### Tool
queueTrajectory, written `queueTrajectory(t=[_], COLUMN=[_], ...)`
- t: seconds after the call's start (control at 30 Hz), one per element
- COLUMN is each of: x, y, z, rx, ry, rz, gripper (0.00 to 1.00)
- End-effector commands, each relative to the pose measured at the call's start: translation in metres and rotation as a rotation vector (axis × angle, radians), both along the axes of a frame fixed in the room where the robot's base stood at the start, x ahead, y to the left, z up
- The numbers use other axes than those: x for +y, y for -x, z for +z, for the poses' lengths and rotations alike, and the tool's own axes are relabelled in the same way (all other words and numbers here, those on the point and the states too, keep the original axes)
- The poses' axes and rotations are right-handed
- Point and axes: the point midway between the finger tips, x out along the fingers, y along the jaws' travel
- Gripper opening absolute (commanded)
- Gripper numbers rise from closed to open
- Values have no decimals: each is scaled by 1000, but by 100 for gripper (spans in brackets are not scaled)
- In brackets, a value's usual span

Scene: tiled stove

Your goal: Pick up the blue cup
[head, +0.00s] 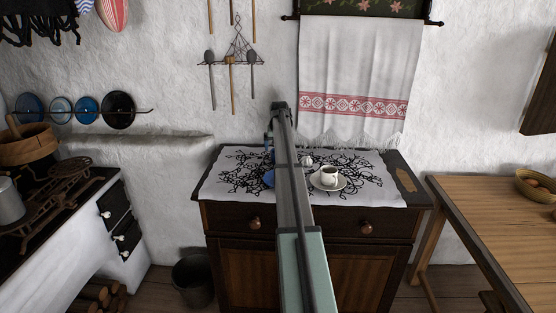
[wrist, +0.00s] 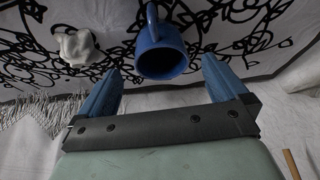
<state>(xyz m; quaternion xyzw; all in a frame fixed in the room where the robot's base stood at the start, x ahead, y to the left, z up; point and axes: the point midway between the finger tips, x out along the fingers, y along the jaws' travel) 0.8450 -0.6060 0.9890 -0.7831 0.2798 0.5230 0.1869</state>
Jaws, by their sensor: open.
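The blue cup (wrist: 162,52) shows at the top middle of the wrist view, its handle pointing up in the picture. It stands on a white cloth with a black pattern. My gripper (wrist: 156,72) is open, with one blue finger on each side of the cup's near part in the picture. In the head view a piece of the blue cup (head: 269,178) shows just left of my arm, which hides the rest. The fingertips are not clear in the head view.
A white cup (head: 329,176) on a saucer (head: 341,184) stands right of my arm on the dark cabinet. A small white object (wrist: 77,48) is left of the blue cup in the wrist view. A towel (head: 358,75) hangs behind. A wooden table (head: 490,215) is at right.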

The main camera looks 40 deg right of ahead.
Motion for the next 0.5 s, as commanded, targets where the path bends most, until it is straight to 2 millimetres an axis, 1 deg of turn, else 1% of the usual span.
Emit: queueTrajectory(t=[0.17, 0.4, 0.5], x=[-2, -9, -10], y=[-4, -14, -15], z=[-14, -42, -47], rx=[2, 2, 0], ry=[-1, -1, 0], rz=[0, 0, 0], gripper=[100, 100, 100])
